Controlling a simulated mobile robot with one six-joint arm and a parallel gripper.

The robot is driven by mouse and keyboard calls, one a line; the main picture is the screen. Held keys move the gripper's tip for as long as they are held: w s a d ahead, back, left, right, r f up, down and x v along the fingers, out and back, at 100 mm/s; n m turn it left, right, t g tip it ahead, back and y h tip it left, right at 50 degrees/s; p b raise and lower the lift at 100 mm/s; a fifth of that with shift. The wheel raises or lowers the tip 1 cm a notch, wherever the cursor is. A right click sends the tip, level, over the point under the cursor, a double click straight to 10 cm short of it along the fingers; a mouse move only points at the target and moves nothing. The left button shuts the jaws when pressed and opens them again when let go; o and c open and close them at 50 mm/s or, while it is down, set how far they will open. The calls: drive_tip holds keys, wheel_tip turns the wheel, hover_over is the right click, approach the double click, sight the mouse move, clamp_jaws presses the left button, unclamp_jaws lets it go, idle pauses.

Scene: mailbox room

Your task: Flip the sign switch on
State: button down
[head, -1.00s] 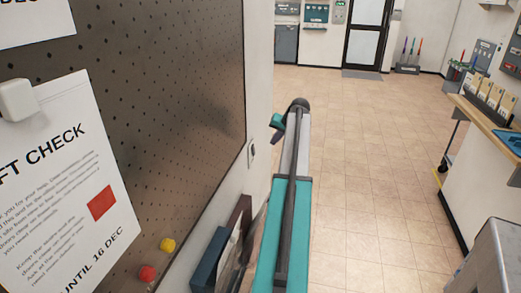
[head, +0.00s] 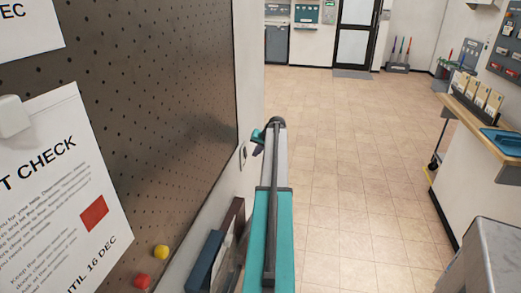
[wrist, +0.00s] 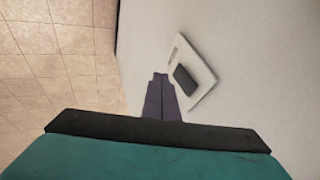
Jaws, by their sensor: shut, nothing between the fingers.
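The sign switch (head: 242,156) is a small white plate with a dark rocker on the wall, just past the end of the pegboard. In the wrist view the switch (wrist: 186,79) appears tilted, its plate to the right of my fingertips. My gripper (wrist: 160,80) is shut and empty, its two dark purple fingers together. The fingertips are beside the plate's left edge; I cannot tell whether they touch it. In the head view my gripper (head: 257,146) is just right of the switch, partly hidden by my arm. Which way the rocker is set is unclear.
A pegboard (head: 170,100) with a notice (head: 60,185) and red and yellow pins covers the left wall. A framed item (head: 215,250) stands out from the wall below, beside my arm. A counter (head: 480,125) and a grey box (head: 495,260) are on the right. The tiled floor (head: 350,160) between is clear.

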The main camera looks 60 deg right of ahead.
sight(245, 153)
drive_tip(key=shift+w+a+f, duration=0.1)
drive_tip(key=shift+w+a, duration=0.15)
drive_tip(key=shift+w, duration=0.4)
drive_tip(key=shift+w+a, duration=0.2)
drive_tip(key=shift+w, duration=0.45)
